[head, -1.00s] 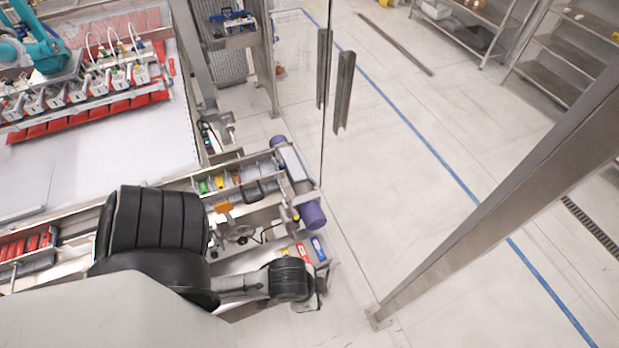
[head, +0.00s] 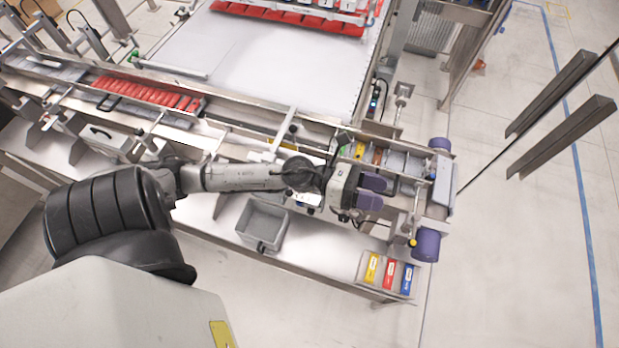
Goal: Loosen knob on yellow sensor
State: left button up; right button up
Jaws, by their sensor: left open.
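My left gripper (head: 378,192) has two purple fingers pointing right, with a gap between them. It is open and looks empty, over the right end of the conveyor (head: 428,190). A small yellow part (head: 412,243) with a dark side sits at the lower end of a metal rod, below and right of the fingers and apart from them. It may be the yellow sensor; its knob is too small to make out. A yellow piece (head: 360,150) and an orange piece (head: 377,156) also show inside the conveyor, above the gripper. My right gripper is out of view.
Purple rollers (head: 426,245) stick out at the conveyor's end. A grey bin (head: 261,224) and yellow, red and blue labelled boxes (head: 389,274) are on the lower shelf. Red packs (head: 150,92) lie in the conveyor.

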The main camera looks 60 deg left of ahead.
pick_arm(q)
jog(key=s+a+f+m+g+y+b, duration=0.1)
jog(key=a+f+m+g+y, duration=0.2)
jog(key=a+f+m+g, duration=0.25)
jog(key=s+a+f+m+g+y+b, duration=0.1)
jog(key=a+f+m+g+y+b, duration=0.15)
jog(key=f+m+g, duration=0.4)
jog(key=s+a+f+m+g+y, duration=0.1)
jog(key=a+f+m+g+y, duration=0.15)
jog(key=a+m+y, duration=0.9)
jog(key=a+f+n+h, duration=0.1)
jog(key=f, duration=0.3)
jog(key=a+f+n+h+p, duration=0.1)
jog(key=f+n, duration=0.1)
jog(key=f, duration=0.2)
jog(key=a+f+n+t+h, duration=0.1)
jog(key=a+f+n, duration=0.1)
jog(key=f, duration=0.1)
jog(key=shift+s+f+n, duration=0.25)
jog(key=shift+f, duration=1.15)
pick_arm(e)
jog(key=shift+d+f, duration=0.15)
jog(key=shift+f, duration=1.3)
